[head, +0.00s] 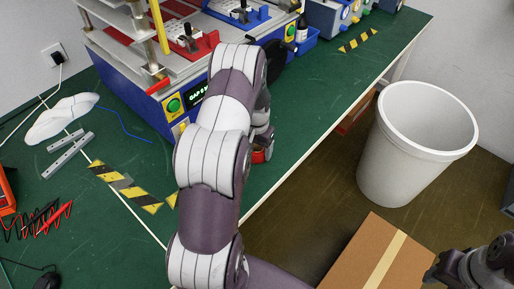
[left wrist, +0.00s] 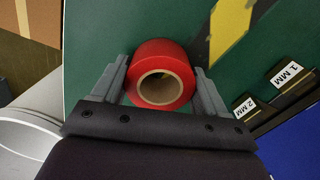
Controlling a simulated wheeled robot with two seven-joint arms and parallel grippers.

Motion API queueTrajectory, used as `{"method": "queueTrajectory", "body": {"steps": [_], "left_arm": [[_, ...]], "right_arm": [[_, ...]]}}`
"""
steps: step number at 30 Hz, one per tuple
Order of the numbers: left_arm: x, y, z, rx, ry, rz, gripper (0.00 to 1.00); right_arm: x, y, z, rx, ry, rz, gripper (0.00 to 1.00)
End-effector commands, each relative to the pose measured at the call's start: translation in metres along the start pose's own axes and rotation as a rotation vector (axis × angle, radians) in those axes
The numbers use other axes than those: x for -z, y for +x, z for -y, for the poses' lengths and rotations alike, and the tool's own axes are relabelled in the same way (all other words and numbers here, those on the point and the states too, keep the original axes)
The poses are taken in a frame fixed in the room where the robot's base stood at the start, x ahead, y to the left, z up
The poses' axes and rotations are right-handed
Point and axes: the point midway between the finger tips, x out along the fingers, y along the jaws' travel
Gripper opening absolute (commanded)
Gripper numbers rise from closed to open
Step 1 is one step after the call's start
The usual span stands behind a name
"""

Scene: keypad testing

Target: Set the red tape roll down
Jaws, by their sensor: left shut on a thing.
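The red tape roll (left wrist: 160,103) sits between the two fingers of my left gripper (left wrist: 162,88) in the left wrist view. Its brown core faces the camera. In the head view a small part of the red tape roll (head: 259,156) shows beside my left gripper (head: 262,147), near the front edge of the green bench (head: 305,112). My left arm hides most of that gripper. I cannot tell whether the roll touches the bench top. Part of my right gripper (head: 478,268) shows at the lower right corner; its fingers are not clear.
A blue test machine (head: 165,105) with buttons stands behind my left arm. Yellow-black tape strips (head: 125,187) mark the bench. A white bin (head: 415,145) and a cardboard box (head: 375,255) stand off the bench to the right. Labelled slots (left wrist: 285,80) show in the wrist view.

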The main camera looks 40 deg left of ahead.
Motion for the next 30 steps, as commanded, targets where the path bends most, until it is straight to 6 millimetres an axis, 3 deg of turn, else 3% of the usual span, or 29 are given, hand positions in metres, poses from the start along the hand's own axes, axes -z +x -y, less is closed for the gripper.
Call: {"method": "queueTrajectory", "body": {"steps": [2,3,4,5,12,16,24,30], "left_arm": [[0.000,0.003,0.000,0.000,0.000,0.000,0.41],[0.000,0.002,0.000,0.000,0.000,0.000,0.86],[0.000,0.002,0.000,0.000,0.000,0.000,0.96],[0.000,0.002,0.000,0.000,0.000,0.001,0.98],[0.000,0.002,0.000,0.000,0.000,0.001,0.98],[0.001,-0.010,0.000,0.000,0.000,-0.001,0.98],[0.001,-0.080,0.000,0.001,0.000,-0.005,0.98],[0.001,-0.115,0.000,0.001,0.000,-0.002,0.98]], "right_arm": [[0.000,0.002,0.000,0.000,0.000,0.000,0.43],[0.000,0.001,0.000,0.000,0.000,0.000,0.43],[0.000,0.001,0.000,0.000,0.000,0.000,0.43],[0.000,0.001,0.000,0.000,0.000,0.000,0.43],[0.000,0.001,0.000,0.000,0.000,0.000,0.43],[0.000,0.000,0.000,0.000,0.000,0.000,0.43],[0.000,0.002,0.000,0.000,0.000,0.000,0.43],[0.000,0.002,0.000,0.000,0.000,0.000,0.43]]}}
